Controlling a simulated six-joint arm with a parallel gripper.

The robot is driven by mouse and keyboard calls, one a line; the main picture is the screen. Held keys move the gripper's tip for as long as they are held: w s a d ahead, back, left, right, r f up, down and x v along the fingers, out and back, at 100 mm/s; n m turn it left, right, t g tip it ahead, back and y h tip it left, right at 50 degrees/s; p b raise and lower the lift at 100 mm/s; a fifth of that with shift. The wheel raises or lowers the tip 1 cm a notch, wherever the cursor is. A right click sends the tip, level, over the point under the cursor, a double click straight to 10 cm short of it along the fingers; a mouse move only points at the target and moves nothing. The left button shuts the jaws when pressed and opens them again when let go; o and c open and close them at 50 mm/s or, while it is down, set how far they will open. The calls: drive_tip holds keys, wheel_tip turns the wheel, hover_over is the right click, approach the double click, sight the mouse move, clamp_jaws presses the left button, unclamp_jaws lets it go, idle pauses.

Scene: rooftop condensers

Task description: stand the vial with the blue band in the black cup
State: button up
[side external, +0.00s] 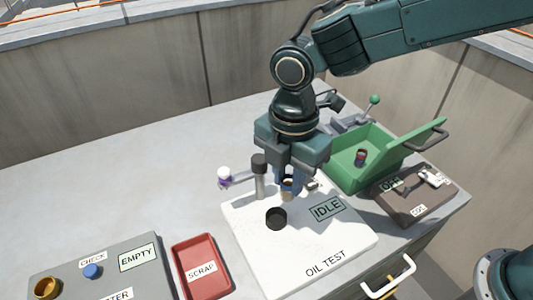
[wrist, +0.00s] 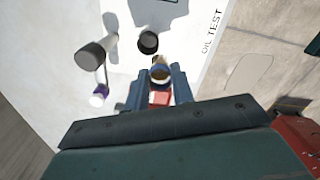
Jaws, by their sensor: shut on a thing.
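My gripper (side external: 287,188) is shut on a small vial (side external: 286,195) with a tan lower part, over the white OIL TEST board. In the wrist view the vial (wrist: 160,74) stands between the fingers of my gripper (wrist: 158,82). The fingers hide much of it, and its band colour is hard to make out. The black cup (side external: 276,217) stands on the board, just in front of and slightly left of the vial. It also shows in the wrist view (wrist: 148,42), apart from the vial, with its dark opening up.
A grey post with a dark knob (side external: 259,163) and a side arm bearing a white-and-purple piece (side external: 224,177) stands left of my gripper. An open green box (side external: 347,178) holds a red-banded vial (side external: 361,157). A red SCRAP tray (side external: 203,287) lies at front left. The back-left table is clear.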

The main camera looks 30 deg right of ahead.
drive_tip(key=shift+n, duration=0.8)
drive_tip(key=shift+w+a+f, duration=0.1)
drive_tip(key=shift+w+f, duration=0.3)
drive_tip(key=shift+f, duration=0.25)
drive_tip(key=shift+w+a+f, duration=0.15)
drive_tip(key=shift+w+f, duration=0.2)
drive_tip(key=shift+f, duration=0.3)
drive_tip(key=shift+w+a+f, duration=0.1)
drive_tip(key=shift+w+f, duration=0.3)
drive_tip(key=shift+f, duration=0.25)
drive_tip(key=shift+f, duration=0.2)
drive_tip(key=shift+f, duration=1.7)
drive_tip(key=shift+f, duration=0.9)
drive_tip(key=o, duration=1.1)
drive_tip(key=shift+c, duration=0.2)
wheel_tip(320, 180, up, 14)
